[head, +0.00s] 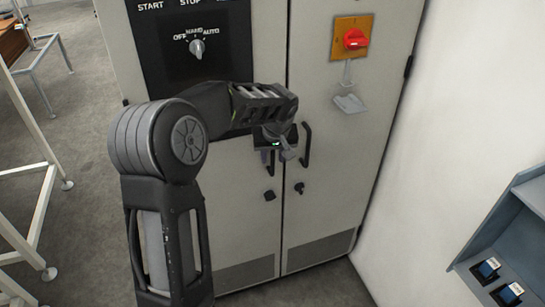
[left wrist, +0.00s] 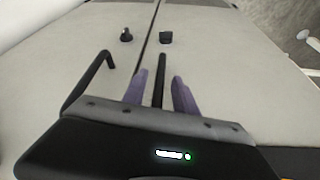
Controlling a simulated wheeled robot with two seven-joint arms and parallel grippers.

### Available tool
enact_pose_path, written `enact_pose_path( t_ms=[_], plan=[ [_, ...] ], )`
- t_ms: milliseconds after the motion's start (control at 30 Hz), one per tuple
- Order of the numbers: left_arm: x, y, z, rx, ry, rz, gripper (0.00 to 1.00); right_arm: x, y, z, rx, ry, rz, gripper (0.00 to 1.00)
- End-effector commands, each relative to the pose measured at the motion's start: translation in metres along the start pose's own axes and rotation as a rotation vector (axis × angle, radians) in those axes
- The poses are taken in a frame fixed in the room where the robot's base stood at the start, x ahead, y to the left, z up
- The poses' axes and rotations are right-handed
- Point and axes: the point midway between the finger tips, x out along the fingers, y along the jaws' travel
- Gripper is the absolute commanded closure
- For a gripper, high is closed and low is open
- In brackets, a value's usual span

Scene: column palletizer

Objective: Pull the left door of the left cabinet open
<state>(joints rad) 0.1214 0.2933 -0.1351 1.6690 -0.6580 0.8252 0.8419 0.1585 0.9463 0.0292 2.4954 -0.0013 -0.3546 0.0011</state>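A light grey cabinet with two doors stands in front of me. Its left door (head: 235,225) looks shut, its edge at the seam beside the right door (head: 335,190). My left gripper (head: 284,152) is at the left door's handle, which it mostly hides in the head view. In the left wrist view, the two purple-grey fingers (left wrist: 161,92) are apart, one on each side of the black handle bar (left wrist: 158,68). A gap shows between the bar and each finger. My right gripper is not in view.
The right door's black handle (head: 306,146) is close beside my left gripper. Door locks (head: 269,195) sit below the handles. A red switch (head: 355,39) is higher on the right door. A white wall (head: 440,140) stands right of the cabinet, a metal frame (head: 40,200) left.

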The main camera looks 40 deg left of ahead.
Motion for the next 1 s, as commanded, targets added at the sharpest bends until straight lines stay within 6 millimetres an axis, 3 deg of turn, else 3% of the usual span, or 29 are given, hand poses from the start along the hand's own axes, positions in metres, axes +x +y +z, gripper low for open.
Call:
enact_pose_path(
  t_ms=[133, 433, 867, 1000],
  plan=[
    [0.014, 0.0, 0.0, -0.001, -0.001, 0.0, 0.66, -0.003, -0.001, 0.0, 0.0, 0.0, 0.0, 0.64],
    [0.017, 0.0, 0.0, -0.001, 0.001, 0.002, 0.66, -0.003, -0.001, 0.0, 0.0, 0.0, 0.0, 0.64],
    [0.017, 0.0, 0.0, -0.001, 0.0, 0.002, 1.0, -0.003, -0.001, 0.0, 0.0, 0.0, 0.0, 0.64],
    [0.017, 0.0, 0.0, -0.001, 0.0, 0.001, 1.0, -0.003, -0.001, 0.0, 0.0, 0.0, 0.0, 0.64]
  ],
)
